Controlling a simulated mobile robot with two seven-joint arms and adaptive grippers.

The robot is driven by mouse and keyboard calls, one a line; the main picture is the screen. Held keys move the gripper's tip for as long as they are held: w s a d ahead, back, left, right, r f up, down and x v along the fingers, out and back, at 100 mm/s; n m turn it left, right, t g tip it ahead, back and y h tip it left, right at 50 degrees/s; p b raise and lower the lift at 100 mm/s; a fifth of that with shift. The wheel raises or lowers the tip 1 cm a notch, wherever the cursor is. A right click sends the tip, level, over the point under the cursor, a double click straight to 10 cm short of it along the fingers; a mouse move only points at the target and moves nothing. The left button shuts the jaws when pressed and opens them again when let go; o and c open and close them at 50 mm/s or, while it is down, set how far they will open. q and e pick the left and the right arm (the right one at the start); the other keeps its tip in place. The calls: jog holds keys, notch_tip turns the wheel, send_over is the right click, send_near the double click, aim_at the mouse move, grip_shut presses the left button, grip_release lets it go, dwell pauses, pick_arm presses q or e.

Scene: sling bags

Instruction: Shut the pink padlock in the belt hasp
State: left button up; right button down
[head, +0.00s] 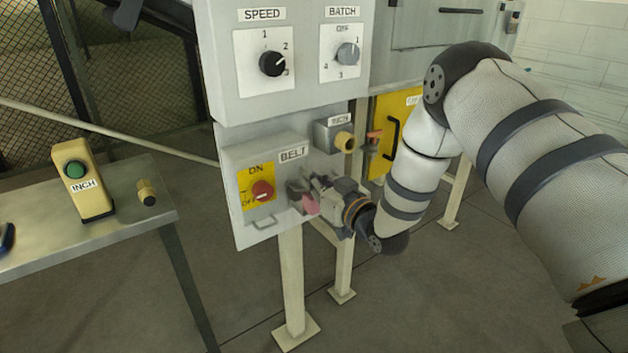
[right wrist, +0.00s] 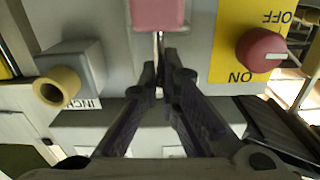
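The pink padlock (right wrist: 158,14) hangs in front of the grey BELT box (head: 238,160). In the right wrist view, which is upside down, its body is at the top edge and its thin metal shackle runs between my fingertips. In the head view the padlock (head: 311,206) is partly covered by my right gripper (head: 303,192). The right gripper's fingers (right wrist: 161,72) are close together with the shackle between them. The fingers hide the hasp, so I cannot tell whether the shackle passes through it. My left gripper is out of view.
The red BELT knob (head: 262,191) is on a yellow plate beside the gripper. An INCH box with a tan button (head: 344,141) is above right. A metal table (head: 120,215) with a yellow INCH pendant (head: 84,180) stands at left. Open floor lies between them.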

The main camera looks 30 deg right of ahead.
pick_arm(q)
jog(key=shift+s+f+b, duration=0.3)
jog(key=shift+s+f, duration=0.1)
pick_arm(e)
jog(key=shift+w+a, duration=0.15)
jog(key=shift+w, duration=1)
jog(key=shift+f, duration=0.15)
jog(key=c, duration=1.1)
grip_release()
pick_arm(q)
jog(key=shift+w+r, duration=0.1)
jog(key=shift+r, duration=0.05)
pick_arm(e)
jog(key=shift+s, duration=0.15)
jog(key=shift+s+r+p, duration=0.2)
jog(key=shift+s+p, duration=0.35)
jog(key=shift+s, duration=0.4)
pick_arm(q)
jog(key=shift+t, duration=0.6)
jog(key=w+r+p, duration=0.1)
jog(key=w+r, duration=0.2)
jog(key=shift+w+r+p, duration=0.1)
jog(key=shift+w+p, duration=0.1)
jog(key=shift+p, duration=0.1)
pick_arm(e)
jog(key=s, duration=0.5)
jog(key=shift+d+f, duration=0.2)
jog(key=shift+d, duration=0.1)
